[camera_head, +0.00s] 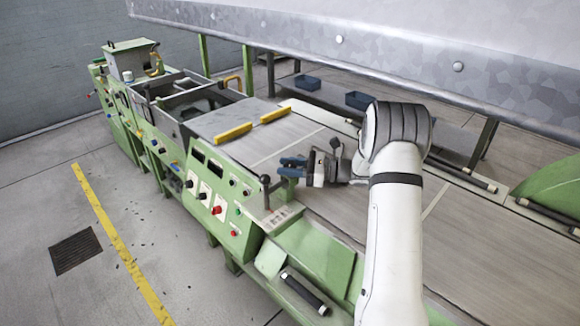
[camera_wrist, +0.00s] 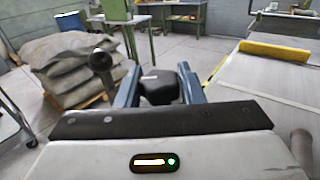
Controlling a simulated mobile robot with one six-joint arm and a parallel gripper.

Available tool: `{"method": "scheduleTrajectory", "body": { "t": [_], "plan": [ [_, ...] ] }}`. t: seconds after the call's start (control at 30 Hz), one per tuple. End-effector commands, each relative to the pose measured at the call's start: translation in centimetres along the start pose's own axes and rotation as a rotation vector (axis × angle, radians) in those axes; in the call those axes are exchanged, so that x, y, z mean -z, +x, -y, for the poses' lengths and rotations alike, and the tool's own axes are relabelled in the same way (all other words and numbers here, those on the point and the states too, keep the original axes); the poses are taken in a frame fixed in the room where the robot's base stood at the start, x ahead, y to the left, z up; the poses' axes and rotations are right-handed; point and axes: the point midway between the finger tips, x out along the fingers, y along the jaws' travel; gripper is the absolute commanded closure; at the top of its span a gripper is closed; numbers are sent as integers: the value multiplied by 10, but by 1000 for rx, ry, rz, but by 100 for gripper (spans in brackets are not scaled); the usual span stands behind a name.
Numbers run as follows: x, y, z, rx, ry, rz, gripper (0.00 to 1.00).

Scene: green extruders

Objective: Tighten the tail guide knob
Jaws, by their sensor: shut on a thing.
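My gripper (camera_head: 286,166) is over the near edge of the machine's belt bed in the head view, with its blue fingers pointing left. In the wrist view my gripper (camera_wrist: 158,80) has its two blue fingers on either side of a black knob (camera_wrist: 158,90), the tail guide knob as far as I can tell, and is shut on it. A small light mark shows on the knob's top. In the head view the fingers hide the knob. Whether it is fully tight cannot be seen.
A black ball-topped lever (camera_head: 265,180) stands close by; the lever also shows left of the fingers in the wrist view (camera_wrist: 101,62). A green control panel (camera_head: 215,195) with buttons and yellow bars (camera_head: 234,132) are nearby. Grey sacks (camera_wrist: 65,65) lie on a pallet beyond.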

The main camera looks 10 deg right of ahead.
Motion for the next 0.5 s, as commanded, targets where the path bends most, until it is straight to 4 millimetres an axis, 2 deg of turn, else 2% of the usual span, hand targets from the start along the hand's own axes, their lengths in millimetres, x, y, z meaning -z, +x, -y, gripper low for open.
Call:
{"method": "scheduleTrajectory", "body": {
  "t": [0.27,0.5],
  "plan": [
    [0,-1,0,64,1,0,88],
    [1,-1,0,223,0,1,88]
  ]
}}
